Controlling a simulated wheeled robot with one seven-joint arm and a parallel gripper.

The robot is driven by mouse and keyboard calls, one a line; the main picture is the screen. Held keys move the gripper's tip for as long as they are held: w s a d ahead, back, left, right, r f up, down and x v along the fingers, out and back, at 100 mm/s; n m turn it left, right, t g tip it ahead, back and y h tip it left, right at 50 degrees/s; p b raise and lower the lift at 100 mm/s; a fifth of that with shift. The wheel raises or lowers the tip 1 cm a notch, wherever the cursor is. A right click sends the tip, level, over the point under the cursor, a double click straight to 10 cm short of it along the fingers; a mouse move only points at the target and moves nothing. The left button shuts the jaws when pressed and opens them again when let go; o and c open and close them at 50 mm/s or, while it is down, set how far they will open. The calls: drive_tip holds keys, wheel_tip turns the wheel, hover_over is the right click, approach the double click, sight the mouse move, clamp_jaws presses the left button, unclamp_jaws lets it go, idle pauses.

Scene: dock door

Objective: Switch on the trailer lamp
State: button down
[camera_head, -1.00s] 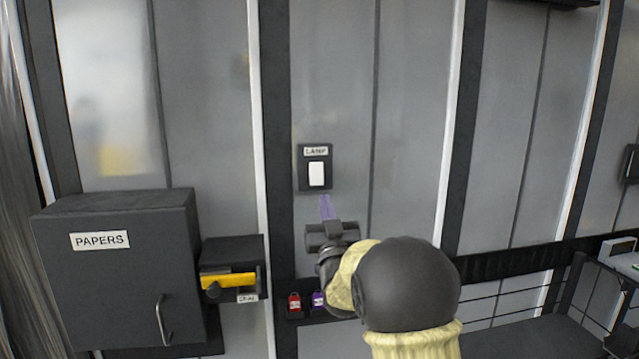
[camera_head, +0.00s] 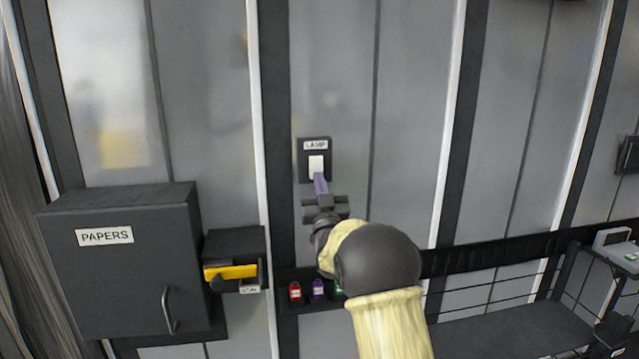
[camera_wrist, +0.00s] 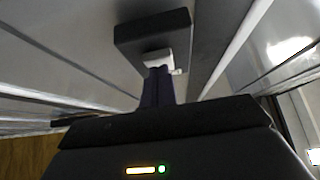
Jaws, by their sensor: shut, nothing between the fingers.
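The lamp switch (camera_head: 316,162) is a white rocker on a dark plate labelled LAMP, fixed to the grey wall panel. My gripper (camera_head: 320,180) is shut and empty, its purple fingers pointing up at the switch. In the head view the fingertips overlap the rocker's lower part. In the wrist view the gripper (camera_wrist: 157,72) reaches the white rocker (camera_wrist: 155,57) under the dark plate (camera_wrist: 152,32). The tips look to be at or touching the rocker's lower edge; I cannot tell whether it is pressed.
A dark PAPERS box (camera_head: 125,265) and a small holder (camera_head: 236,245) with a yellow item (camera_head: 230,272) are on the wall at left. Below my gripper a shelf holds small red (camera_head: 295,292) and purple (camera_head: 318,290) items. A dark railing (camera_head: 500,254) runs at right.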

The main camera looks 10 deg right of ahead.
drive_tip(key=shift+f, duration=0.1)
drive_tip(key=b, duration=0.2)
drive_tip(key=shift+w+a+t+b, duration=0.1)
drive_tip(key=shift+w+t+b, duration=0.2)
drive_tip(key=shift+w+t, duration=0.1)
drive_tip(key=shift+s+a+f, duration=0.1)
drive_tip(key=shift+s, duration=0.05)
